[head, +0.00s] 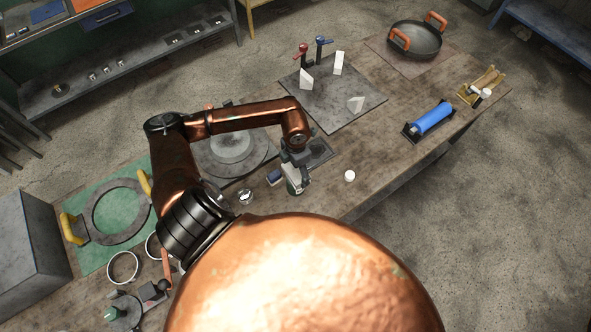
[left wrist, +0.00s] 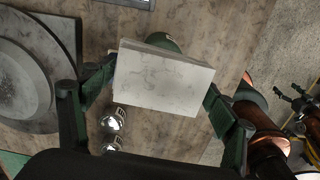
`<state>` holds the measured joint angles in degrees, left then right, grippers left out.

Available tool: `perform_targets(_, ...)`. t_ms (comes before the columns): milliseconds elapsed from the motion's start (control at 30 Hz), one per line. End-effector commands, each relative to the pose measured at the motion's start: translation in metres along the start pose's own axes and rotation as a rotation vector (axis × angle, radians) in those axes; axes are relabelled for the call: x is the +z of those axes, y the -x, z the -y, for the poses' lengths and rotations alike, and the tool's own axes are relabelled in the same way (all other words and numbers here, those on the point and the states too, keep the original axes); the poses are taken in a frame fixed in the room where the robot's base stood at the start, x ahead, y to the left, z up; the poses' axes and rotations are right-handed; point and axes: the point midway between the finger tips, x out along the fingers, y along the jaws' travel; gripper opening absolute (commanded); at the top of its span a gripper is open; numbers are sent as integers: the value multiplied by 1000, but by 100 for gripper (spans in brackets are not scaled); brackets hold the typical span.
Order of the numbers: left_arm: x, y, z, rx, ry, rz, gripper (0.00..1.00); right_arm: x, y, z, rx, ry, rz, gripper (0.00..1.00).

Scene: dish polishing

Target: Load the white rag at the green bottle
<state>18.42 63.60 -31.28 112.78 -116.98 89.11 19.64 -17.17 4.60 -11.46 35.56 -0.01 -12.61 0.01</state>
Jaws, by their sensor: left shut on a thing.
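My left gripper (head: 291,168) reaches down over the table from the left and is shut on the white rag (head: 290,177). In the left wrist view the rag (left wrist: 165,78) is a flat pale block between the two dark green fingers. The green bottle (head: 295,188) stands right under the rag in the head view. In the left wrist view only part of the bottle (left wrist: 165,43) shows behind the rag, which hides the rest. I cannot tell whether rag and bottle touch. A dark, forked shape at the right of the left wrist view may be my right gripper, too small to judge.
A small blue block (head: 274,178) lies left of the bottle. A white cap-like piece (head: 350,176) stands to the right. A grey round plate (head: 232,146) and a shiny metal jar (head: 246,196) are close by. A blue roller (head: 433,118) lies near the table edge.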

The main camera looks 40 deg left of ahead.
Motion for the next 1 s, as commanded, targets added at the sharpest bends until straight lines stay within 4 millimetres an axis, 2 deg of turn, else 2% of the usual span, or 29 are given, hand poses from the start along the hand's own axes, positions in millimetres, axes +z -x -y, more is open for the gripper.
perform_targets(1000, 0, -8, 0, 0, 0, 0, 60, 1, -8, 1, -1, -1, 1, 70)
